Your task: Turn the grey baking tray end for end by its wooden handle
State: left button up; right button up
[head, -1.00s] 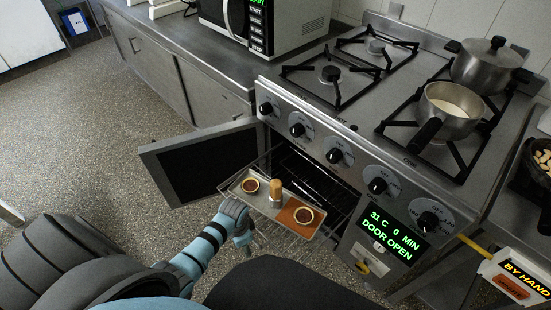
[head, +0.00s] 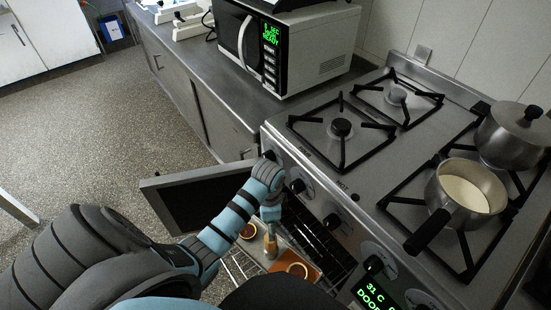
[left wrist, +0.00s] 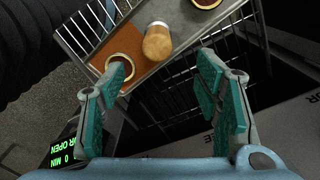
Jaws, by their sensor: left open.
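The grey baking tray (head: 254,252) lies on the pulled-out oven rack, partly hidden by my left arm and by my body in the head view. Its upright wooden handle (head: 270,246) stands near the middle, and it also shows in the left wrist view (left wrist: 157,42). A tart sits on either side of the handle, one (left wrist: 118,66) on a brown patch. My left gripper (head: 270,213) is above the handle in the head view. In the left wrist view its fingers (left wrist: 163,72) are open and empty, with the handle just beyond them, apart from both. My right gripper is not seen.
The open oven door (head: 190,200) is on the left. The knob panel (head: 315,200) rises close to my left gripper on the right. A pan (head: 465,195) and a lidded pot (head: 515,135) stand on the stove. A microwave (head: 285,60) is behind.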

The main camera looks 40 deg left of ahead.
aim_at(270, 245)
pick_arm(q)
jog(key=f+b, duration=0.1)
jog(key=f, duration=0.3)
jog(key=f+b, duration=0.1)
jog(key=f, duration=0.1)
jog(key=shift+s+d+b, duration=0.1)
jog(key=shift+s+b, duration=0.2)
jog(key=shift+s, duration=0.1)
notch_tip(270, 245, down, 8)
jog(key=b, duration=0.3)
jog(key=shift+w, duration=0.15)
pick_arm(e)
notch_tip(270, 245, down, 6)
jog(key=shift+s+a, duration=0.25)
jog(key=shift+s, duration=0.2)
pick_arm(q)
grip_shut()
jog(key=shift+r+p, duration=1.05)
jog(key=shift+p, duration=0.05)
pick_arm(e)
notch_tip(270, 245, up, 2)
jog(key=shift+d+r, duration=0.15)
pick_arm(q)
jog(key=shift+f, duration=0.1)
